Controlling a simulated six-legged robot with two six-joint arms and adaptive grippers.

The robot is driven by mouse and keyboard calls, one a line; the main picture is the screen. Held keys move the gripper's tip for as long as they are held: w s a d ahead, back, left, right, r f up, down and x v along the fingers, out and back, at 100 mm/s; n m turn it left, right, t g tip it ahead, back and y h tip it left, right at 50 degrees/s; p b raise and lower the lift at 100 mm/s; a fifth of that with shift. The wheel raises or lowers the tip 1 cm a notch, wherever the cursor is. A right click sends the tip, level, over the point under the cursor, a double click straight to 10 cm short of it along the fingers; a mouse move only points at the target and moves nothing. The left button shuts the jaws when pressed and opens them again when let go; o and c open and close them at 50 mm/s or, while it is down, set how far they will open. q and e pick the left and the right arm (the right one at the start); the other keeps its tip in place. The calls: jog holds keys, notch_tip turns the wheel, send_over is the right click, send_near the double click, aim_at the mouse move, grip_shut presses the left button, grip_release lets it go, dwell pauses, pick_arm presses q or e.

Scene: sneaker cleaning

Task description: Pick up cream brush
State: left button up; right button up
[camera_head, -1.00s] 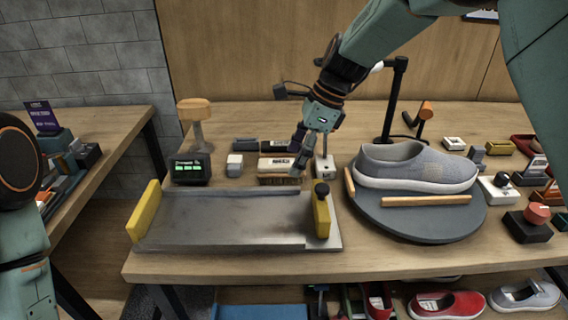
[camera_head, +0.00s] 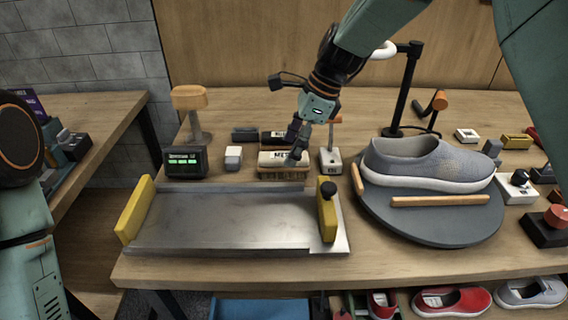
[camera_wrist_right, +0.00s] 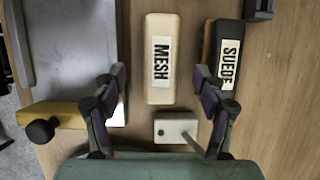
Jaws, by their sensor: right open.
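The cream brush (camera_head: 272,159), with a white label, lies on the table behind the metal tray. In the right wrist view the cream brush (camera_wrist_right: 156,87) reads "MESH" and lies lengthwise ahead of the jaws. My right gripper (camera_head: 298,146) is above the brush's right end and hides part of it. In the right wrist view my right gripper (camera_wrist_right: 159,78) is open, with a finger to each side of the brush's near end; no contact shows. My left gripper is out of view; only part of that arm shows at the left edge.
A dark "SUEDE" brush (camera_wrist_right: 226,57) lies close beside the cream one. A small white switch box (camera_wrist_right: 176,127) is near its end. The metal tray (camera_head: 225,222) with yellow end blocks is in front. A grey shoe (camera_head: 425,163) rests on the round turntable (camera_head: 440,232) at right.

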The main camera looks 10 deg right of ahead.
aim_at(285, 155)
jog(key=b+x, duration=0.1)
jog(key=x, duration=0.3)
jog(key=shift+d, duration=0.1)
jog(key=shift+a+f, duration=0.3)
jog(key=shift+a, duration=0.1)
jog(key=shift+w+d+f, duration=0.15)
jog(key=shift+w+d, duration=0.05)
jog(key=shift+d, duration=0.15)
jog(key=shift+s+a, duration=0.15)
jog(key=shift+a, duration=0.1)
jog(key=shift+d, duration=0.2)
jog(key=shift+f, duration=0.1)
jog(key=shift+a+p, duration=0.15)
jog(key=shift+p, duration=0.2)
jog(key=shift+f, duration=0.1)
